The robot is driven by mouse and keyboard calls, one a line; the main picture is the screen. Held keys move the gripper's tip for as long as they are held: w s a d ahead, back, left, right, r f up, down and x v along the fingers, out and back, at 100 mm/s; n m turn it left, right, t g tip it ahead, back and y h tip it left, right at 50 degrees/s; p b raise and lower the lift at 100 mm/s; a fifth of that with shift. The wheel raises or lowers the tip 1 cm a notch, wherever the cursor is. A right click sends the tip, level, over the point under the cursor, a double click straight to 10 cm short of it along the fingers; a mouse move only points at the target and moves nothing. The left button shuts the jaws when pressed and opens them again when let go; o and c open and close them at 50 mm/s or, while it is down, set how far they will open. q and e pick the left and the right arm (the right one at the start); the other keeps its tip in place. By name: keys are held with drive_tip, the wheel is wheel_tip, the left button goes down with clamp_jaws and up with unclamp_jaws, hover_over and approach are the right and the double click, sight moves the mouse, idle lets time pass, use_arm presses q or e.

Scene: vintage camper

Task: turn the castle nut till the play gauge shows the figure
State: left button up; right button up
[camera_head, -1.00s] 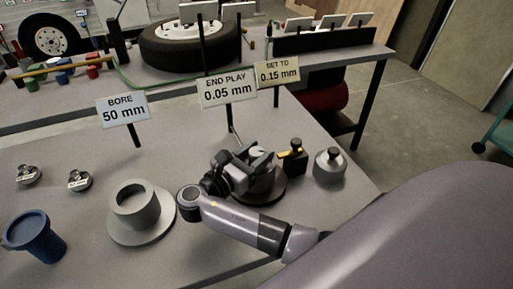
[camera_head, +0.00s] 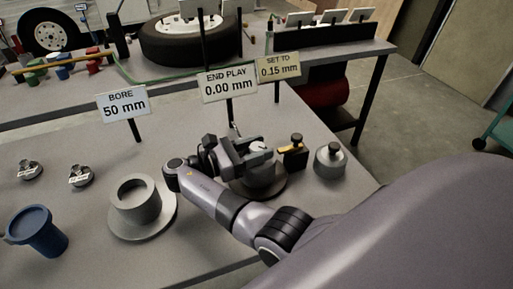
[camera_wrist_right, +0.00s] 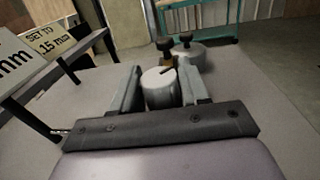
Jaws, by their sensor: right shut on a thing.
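My right gripper (camera_head: 250,152) is shut on the castle nut (camera_head: 259,148) on top of the dark round hub fixture (camera_head: 262,184). In the right wrist view the pale round nut (camera_wrist_right: 160,88) sits between the two fingers. The end play gauge sign (camera_head: 228,85) reads 0.00 mm. The yellowish sign (camera_head: 279,66) beside it reads SET TO 0.15 mm. The lower part of the nut is hidden by my gripper. My left gripper is not in view.
Close right of the fixture stand a black block with a yellow part (camera_head: 293,152) and a grey weight-like can (camera_head: 330,160). Left are a grey flanged ring (camera_head: 138,207), a blue cup (camera_head: 37,230) and a BORE 50 mm sign (camera_head: 123,102). A tyre (camera_head: 190,40) lies on the back bench.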

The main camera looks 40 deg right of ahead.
sight(257, 146)
drive_tip(key=o, duration=0.9)
drive_tip(key=shift+d, duration=0.1)
drive_tip(key=shift+o, duration=0.2)
wheel_tip(257, 146, up, 8)
drive_tip(key=p, duration=0.3)
drive_tip(key=shift+r, duration=0.15)
wheel_tip(257, 146, up, 12)
drive_tip(key=shift+f, duration=0.2)
